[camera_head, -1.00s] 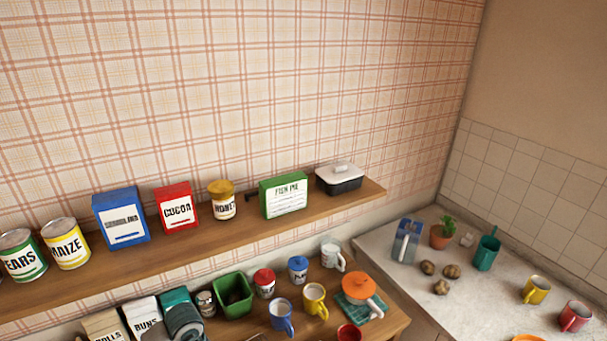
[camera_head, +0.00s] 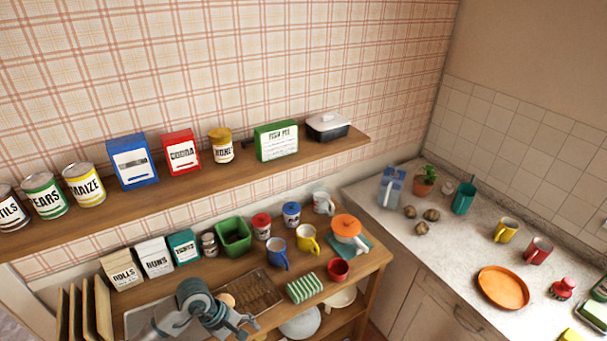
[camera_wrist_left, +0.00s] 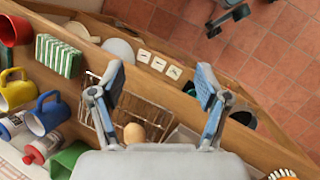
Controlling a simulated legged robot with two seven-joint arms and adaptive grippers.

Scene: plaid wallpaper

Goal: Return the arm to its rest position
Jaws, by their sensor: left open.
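My left gripper (camera_head: 240,325) shows at the bottom of the head view, over the front of the wooden counter (camera_head: 335,287) near a wire rack (camera_head: 257,287). In the left wrist view its two fingers (camera_wrist_left: 160,80) are spread wide with nothing between them. Below and between the fingers lie the wire rack and a small tan round item (camera_wrist_left: 134,133), which also shows beside the gripper in the head view (camera_head: 228,299). I cannot tell how high the gripper is above the rack. My right gripper is in neither view.
A shelf (camera_head: 200,180) with cans and boxes runs along the wall. Boxes, jars and mugs line the counter's back. Wooden boards (camera_head: 88,308) stand at left. Tiled floor (camera_wrist_left: 165,22) is open beyond the counter.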

